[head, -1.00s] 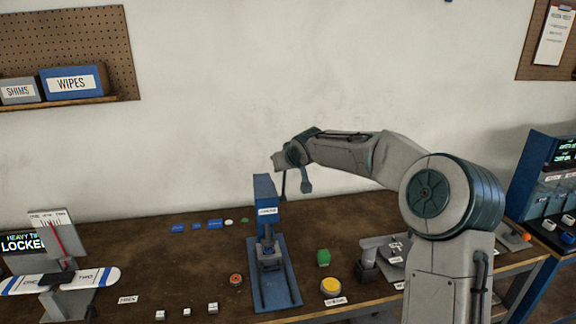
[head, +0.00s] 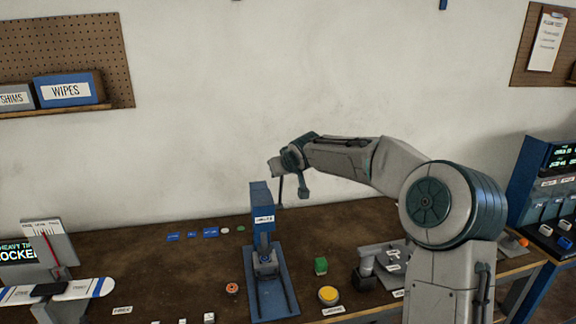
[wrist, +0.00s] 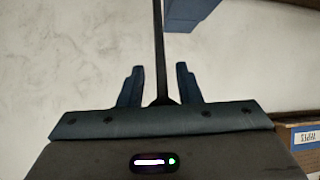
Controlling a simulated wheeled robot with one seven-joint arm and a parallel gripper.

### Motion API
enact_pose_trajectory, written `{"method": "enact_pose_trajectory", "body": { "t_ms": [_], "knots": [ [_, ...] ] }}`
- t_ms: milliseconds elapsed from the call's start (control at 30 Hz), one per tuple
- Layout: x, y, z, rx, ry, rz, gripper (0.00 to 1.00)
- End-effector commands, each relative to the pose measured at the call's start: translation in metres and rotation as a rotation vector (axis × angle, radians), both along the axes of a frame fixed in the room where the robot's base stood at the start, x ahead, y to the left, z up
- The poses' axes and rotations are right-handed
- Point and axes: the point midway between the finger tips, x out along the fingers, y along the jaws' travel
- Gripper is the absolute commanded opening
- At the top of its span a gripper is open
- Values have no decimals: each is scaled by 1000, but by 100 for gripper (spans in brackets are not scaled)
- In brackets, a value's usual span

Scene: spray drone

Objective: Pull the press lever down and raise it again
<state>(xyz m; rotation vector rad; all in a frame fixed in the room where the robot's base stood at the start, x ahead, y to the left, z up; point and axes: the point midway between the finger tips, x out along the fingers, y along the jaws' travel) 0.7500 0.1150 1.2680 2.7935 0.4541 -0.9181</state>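The blue press (head: 262,222) stands upright on its blue base plate at the middle of the bench. A thin dark upright rod (head: 281,190), which looks like its lever, rises beside the right of the press head. My gripper (head: 277,168) is at the rod's upper end, above and right of the press head. In the wrist view my gripper (wrist: 159,88) has its two fingers apart. The dark rod (wrist: 159,45) runs between them with a gap on each side. A blue block (wrist: 188,12), apparently the press head, shows at the top edge. The rod's far end is hidden.
A blue-and-white board (head: 75,291) lies far left.

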Motion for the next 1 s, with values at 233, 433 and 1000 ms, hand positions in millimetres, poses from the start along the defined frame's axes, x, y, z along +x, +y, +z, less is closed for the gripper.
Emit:
{"method": "enact_pose_trajectory", "body": {
  "t_ms": [233,433,1000],
  "knots": [
    [-35,-11,26,-3,-5,-1,31],
    [-60,-18,47,-3,-5,0,31],
    [-97,-27,77,-1,-4,5,31]
  ]
}}
